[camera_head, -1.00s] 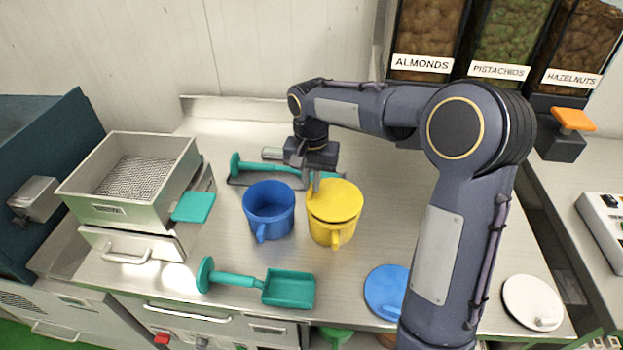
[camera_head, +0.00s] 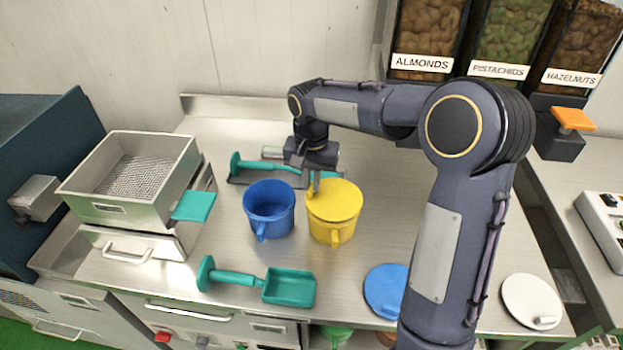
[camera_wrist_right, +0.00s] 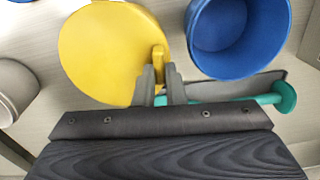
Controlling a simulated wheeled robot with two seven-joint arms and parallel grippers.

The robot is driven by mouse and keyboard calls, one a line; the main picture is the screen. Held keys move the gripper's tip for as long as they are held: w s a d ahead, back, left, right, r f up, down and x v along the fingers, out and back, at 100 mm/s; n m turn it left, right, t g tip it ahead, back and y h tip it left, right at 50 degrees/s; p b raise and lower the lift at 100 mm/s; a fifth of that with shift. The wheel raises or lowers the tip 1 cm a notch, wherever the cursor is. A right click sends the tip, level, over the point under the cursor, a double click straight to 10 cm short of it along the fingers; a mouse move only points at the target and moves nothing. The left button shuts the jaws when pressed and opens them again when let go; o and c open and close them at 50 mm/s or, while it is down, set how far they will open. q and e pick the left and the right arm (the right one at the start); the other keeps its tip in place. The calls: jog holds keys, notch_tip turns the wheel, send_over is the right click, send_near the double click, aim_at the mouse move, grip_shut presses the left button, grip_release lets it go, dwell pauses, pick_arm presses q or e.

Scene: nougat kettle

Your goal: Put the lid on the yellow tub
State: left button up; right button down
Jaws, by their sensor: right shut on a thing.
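The yellow tub (camera_head: 328,231) stands upright on the steel counter with its handle towards the front. The yellow lid (camera_head: 341,199) lies over its mouth and looks level; I see no clear gap at the rim. My right gripper (camera_head: 315,186) is above the lid's left edge, shut on the lid's small grip. In the right wrist view the fingers (camera_wrist_right: 161,77) hold that grip, and the lid (camera_wrist_right: 108,50) hides the tub beneath. My left gripper is not in view.
An open blue tub (camera_head: 269,212) stands close to the left. A teal scoop (camera_head: 290,287) lies in front, another teal tool (camera_head: 238,165) behind. A blue lid (camera_head: 383,290) and a white lid (camera_head: 531,301) lie at the front right. A sieve box (camera_head: 140,205) stands left.

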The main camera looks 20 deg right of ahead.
jog(key=shift+f, duration=0.45)
dwell(1.1)
jog(key=c, duration=1.4)
grip_release()
jog(key=shift+o, duration=0.3)
jog(key=o, duration=0.4)
jog(key=shift+r, duration=0.15)
jog(key=shift+r+p, duration=2.85)
jog(key=shift+r, duration=0.55)
